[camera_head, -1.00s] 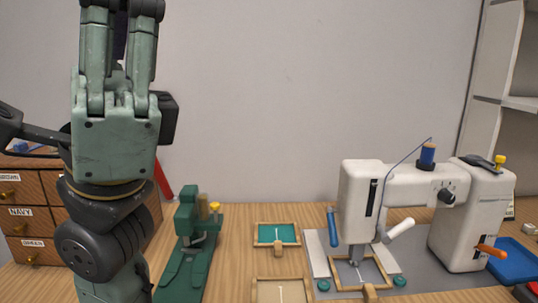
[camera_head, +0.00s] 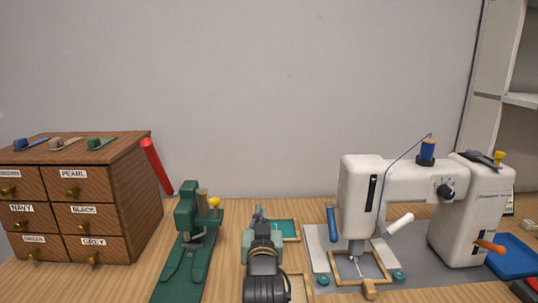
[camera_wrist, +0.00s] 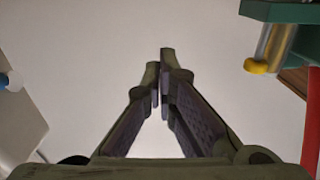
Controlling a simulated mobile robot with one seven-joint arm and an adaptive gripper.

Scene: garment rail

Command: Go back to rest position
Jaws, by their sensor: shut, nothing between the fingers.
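My gripper (camera_head: 259,217) is low over the middle of the table in the head view, between the green press and the sewing machine, pointing away toward the wall. It partly covers a teal-filled wooden frame (camera_head: 289,229) and another wooden frame (camera_head: 299,290) nearer the front. In the wrist view my gripper's fingers (camera_wrist: 160,80) meet at the tips with nothing between them, against the pale wall.
The green press (camera_head: 190,240) stands to the left; its yellow-tipped part (camera_wrist: 258,66) shows in the wrist view. A labelled drawer cabinet (camera_head: 140,205) is at far left. The white sewing machine (camera_head: 361,200), with a wooden frame (camera_head: 338,278) under its needle, is at right.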

